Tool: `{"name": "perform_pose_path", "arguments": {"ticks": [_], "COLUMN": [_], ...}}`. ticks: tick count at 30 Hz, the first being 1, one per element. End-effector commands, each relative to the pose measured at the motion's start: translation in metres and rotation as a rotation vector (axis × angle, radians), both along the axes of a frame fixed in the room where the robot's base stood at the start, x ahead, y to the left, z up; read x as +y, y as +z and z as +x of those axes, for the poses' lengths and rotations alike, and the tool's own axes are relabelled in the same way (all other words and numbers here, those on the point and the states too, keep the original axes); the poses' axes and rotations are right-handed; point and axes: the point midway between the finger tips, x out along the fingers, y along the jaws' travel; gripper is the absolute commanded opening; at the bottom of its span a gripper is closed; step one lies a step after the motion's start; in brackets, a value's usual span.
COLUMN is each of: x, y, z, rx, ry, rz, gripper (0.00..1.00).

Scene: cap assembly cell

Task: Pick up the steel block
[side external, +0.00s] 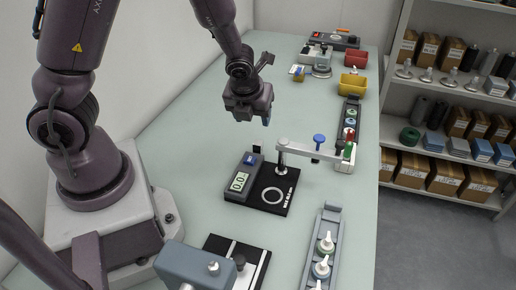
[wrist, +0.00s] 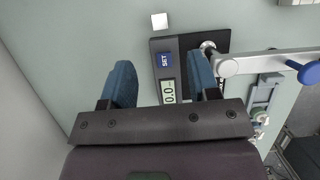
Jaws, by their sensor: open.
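The steel block is a small bright square (wrist: 159,20) in the wrist view, on the table just past the SET end of the gauge. In the side view a small dark upright block (side external: 257,149) stands at that spot, behind the gauge display. My gripper (side external: 264,119) hangs above the table, over and beyond the block in the side view. In the wrist view its two blue fingers (wrist: 161,78) are spread apart with nothing between them. The block lies ahead of the fingertips, apart from them.
The digital gauge (side external: 237,190) with its black base (side external: 269,199) is close to the block. A post with a grey arm and blue knob (side external: 319,139) rises beside it. A rail of caps (side external: 325,244) stands in front. Yellow (side external: 353,84) and red bins are farther back. The table left of the gauge is clear.

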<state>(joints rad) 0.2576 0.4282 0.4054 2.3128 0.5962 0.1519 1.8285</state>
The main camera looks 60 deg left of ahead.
Motion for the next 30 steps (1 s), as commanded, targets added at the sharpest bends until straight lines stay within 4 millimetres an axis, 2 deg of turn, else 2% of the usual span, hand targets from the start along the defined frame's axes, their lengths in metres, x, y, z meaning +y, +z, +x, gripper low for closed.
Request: {"name": "perform_pose_path", "arguments": {"ticks": [5, 15, 23, 30], "x": [0.003, 0.017, 0.021, 0.026], "y": [-0.011, -0.060, -0.076, -0.108], "z": [0.003, 0.016, 0.020, 0.022], "rx": [0.014, 0.015, 0.012, 0.014], "ry": [-0.043, -0.037, -0.037, -0.035], "rz": [0.011, 0.011, 0.009, 0.010], "gripper": [0.55, 0.55, 0.55, 0.55]}}
